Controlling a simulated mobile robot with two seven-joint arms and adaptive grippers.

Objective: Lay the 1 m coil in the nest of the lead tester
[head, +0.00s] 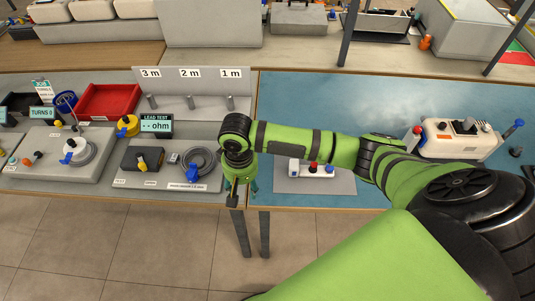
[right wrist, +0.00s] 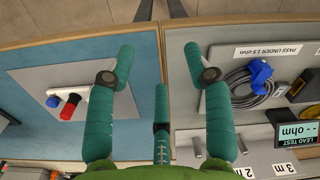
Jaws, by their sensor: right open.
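The lead tester (head: 128,180) is a grey plate with a dark block, a "LEAD TEST" display (head: 156,126) reading "-- ohm", and a "PASS UNDER 1.5 OHM" label. A dark grey cable coil (head: 208,163) lies at its right end; the right wrist view shows this coil (right wrist: 236,84) with a blue plug (right wrist: 261,72). Its length cannot be read. My right gripper (head: 238,198) points down just right of the tester. Its fingers (right wrist: 158,62) are open and empty, apart from the coil. My left gripper is out of view.
Behind the tester, a rack (head: 195,83) marked 3 m, 2 m and 1 m has bare pegs. A grey plate (head: 35,150) at left holds another coil with a blue part. A red tray (head: 107,100) stands behind. A blue mat (head: 310,95) with devices lies right.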

